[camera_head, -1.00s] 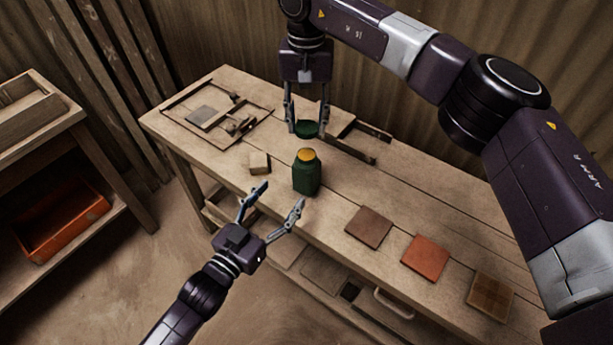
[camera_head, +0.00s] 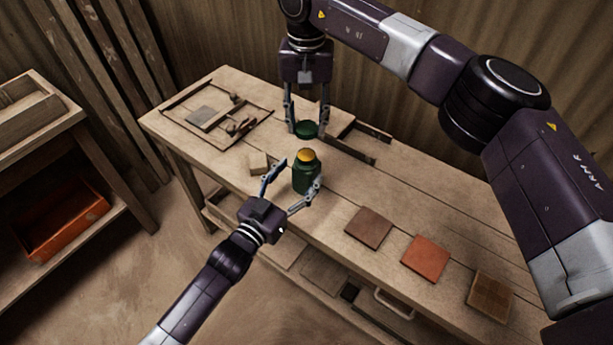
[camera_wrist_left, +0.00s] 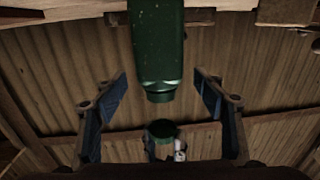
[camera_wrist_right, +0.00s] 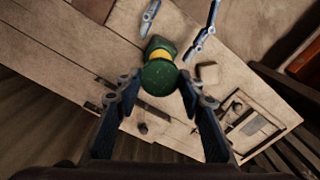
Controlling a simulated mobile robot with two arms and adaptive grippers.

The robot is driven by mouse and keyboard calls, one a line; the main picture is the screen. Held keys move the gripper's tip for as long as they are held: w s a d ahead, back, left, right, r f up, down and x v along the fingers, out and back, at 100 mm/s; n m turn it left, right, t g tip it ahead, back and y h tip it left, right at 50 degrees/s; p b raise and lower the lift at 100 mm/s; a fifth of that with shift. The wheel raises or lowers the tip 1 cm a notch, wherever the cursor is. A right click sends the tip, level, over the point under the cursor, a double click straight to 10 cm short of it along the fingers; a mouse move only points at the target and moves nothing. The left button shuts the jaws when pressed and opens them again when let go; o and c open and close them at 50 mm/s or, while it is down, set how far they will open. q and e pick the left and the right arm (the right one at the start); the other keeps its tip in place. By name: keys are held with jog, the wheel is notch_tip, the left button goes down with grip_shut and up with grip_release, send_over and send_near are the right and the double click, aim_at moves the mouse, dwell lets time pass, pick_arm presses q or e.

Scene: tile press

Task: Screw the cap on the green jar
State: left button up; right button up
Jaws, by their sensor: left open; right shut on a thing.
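The green jar (camera_head: 306,177) stands upright on the workbench, its yellow-orange top (camera_head: 306,155) uncovered. In the left wrist view the jar (camera_wrist_left: 157,40) appears between the fingers, upside down in the picture. My left gripper (camera_head: 292,186) is open, its fingers reaching to either side of the jar without visibly closing on it. The cap (camera_wrist_right: 159,77) also shows at the fingertips in the right wrist view, partly covering the jar.
A small pale block (camera_head: 259,162) lies left of the jar. Brown (camera_head: 369,228), orange (camera_head: 425,259) and tan (camera_head: 491,295) tiles lie along the bench to the right. A wooden frame (camera_head: 252,128) lies at the back left. Bench between jar and brown tile is clear.

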pick_arm(q)
jog(key=shift+x, duration=2.1)
grip_shut()
pick_arm(e)
jog(key=shift+f, duration=2.45)
